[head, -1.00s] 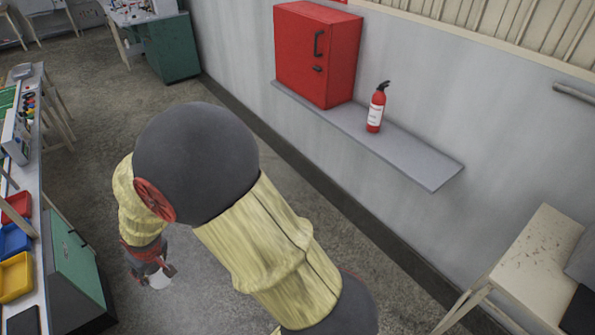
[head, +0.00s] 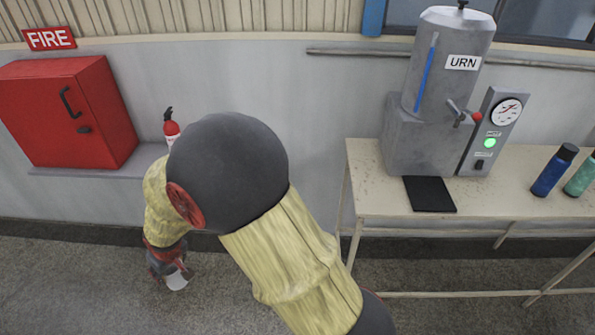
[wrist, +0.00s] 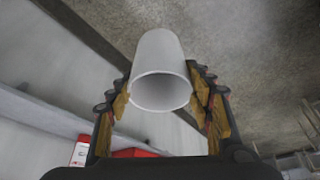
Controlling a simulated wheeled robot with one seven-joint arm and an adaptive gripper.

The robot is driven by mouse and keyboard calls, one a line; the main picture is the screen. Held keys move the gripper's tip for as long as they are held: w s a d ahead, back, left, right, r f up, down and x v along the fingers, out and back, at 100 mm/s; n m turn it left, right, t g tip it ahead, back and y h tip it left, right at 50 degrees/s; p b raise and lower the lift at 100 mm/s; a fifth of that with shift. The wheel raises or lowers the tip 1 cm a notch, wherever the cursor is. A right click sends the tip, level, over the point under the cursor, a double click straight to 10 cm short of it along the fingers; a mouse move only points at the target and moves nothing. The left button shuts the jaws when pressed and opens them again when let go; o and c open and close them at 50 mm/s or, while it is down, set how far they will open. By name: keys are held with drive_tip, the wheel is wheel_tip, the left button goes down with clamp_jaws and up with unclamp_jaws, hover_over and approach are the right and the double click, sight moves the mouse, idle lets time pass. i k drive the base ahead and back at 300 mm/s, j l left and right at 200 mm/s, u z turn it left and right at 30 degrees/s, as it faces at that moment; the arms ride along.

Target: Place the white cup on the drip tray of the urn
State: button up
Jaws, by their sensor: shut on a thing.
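The white cup (wrist: 160,55) is held between the two fingers of my gripper (wrist: 160,95) in the wrist view, with its round opening facing the camera. In the head view the cup (head: 177,281) shows small at the end of my gripper (head: 172,268), low over the floor at the left. The urn (head: 440,90) is a grey metal tank with a red-ended tap, standing on a table to the right. A flat black drip tray (head: 430,194) lies on the table in front of it. The gripper is well to the left of the tray and apart from it.
The urn's table (head: 515,190) also holds a gauge panel with a green light (head: 490,143) and blue and green bottles (head: 555,170). A red cabinet (head: 65,110) and fire extinguisher (head: 171,128) stand on a wall shelf (head: 95,172). Floor is open at the lower left.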

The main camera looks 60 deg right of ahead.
sight(430, 191)
drive_tip(key=z, duration=1.95)
